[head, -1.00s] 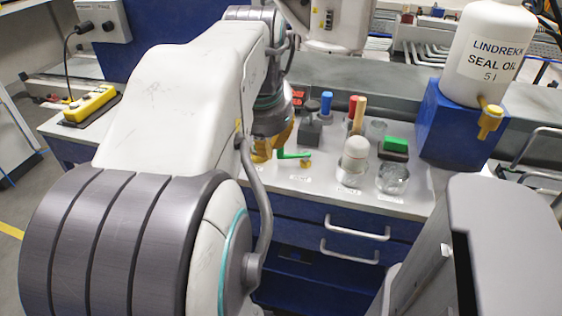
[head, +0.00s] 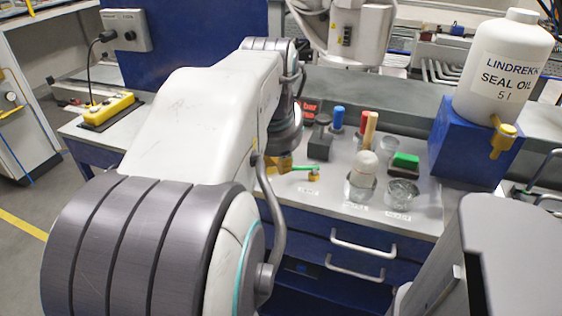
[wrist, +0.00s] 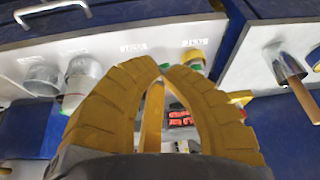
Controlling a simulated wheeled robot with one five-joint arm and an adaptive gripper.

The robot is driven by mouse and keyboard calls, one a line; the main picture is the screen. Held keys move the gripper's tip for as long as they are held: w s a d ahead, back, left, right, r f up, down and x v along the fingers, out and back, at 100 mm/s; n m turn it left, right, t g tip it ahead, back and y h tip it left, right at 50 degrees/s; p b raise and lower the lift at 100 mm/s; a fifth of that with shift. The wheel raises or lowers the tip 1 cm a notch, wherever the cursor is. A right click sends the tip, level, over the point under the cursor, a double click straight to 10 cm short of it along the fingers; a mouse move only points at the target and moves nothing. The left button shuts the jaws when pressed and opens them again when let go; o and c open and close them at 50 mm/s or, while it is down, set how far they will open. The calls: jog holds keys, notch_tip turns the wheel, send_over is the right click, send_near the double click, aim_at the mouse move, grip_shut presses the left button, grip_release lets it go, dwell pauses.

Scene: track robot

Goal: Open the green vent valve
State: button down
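The green vent valve (head: 302,168) has a green lever and a small yellow body. It stands on the bench top, just right of my gripper in the head view. My gripper (head: 285,164) is partly hidden there behind my arm. In the wrist view my gripper (wrist: 164,70) has two ribbed yellow fingers whose tips meet or nearly meet. Nothing is seen pinched between the tips. A small green and yellow piece (wrist: 195,64) shows just beyond the right fingertip; I cannot tell if it is the valve. Contact with the lever cannot be made out.
Glass jars (head: 362,185) and a green-topped block (head: 405,161) stand right of the valve. A seal oil bottle (head: 505,70) sits on a blue stand (head: 455,145). Drawer handles (head: 363,244) project from the bench front. A yellow box (head: 108,108) lies at left.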

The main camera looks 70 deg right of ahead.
jog(key=d+f, duration=0.2)
jog(key=d+f+b, duration=0.1)
jog(key=d+f, duration=0.1)
jog(key=f, duration=0.1)
jog(key=w+d+f, duration=0.1)
jog(key=d+f, duration=0.1)
jog(key=f, duration=0.1)
jog(key=shift+w+b, duration=0.1)
jog(key=shift+b, duration=0.3)
jog(key=shift+w+d, duration=0.1)
jog(key=shift+d, duration=0.45)
jog(key=shift+w+d+r+p, duration=0.25)
jog(key=shift+w+d+p, duration=0.35)
jog(key=shift+d+p, duration=0.25)
jog(key=shift+w+d, duration=0.15)
jog(key=shift+w+d+f, duration=0.2)
jog(key=shift+d, duration=0.25)
jog(key=shift+a, duration=0.2)
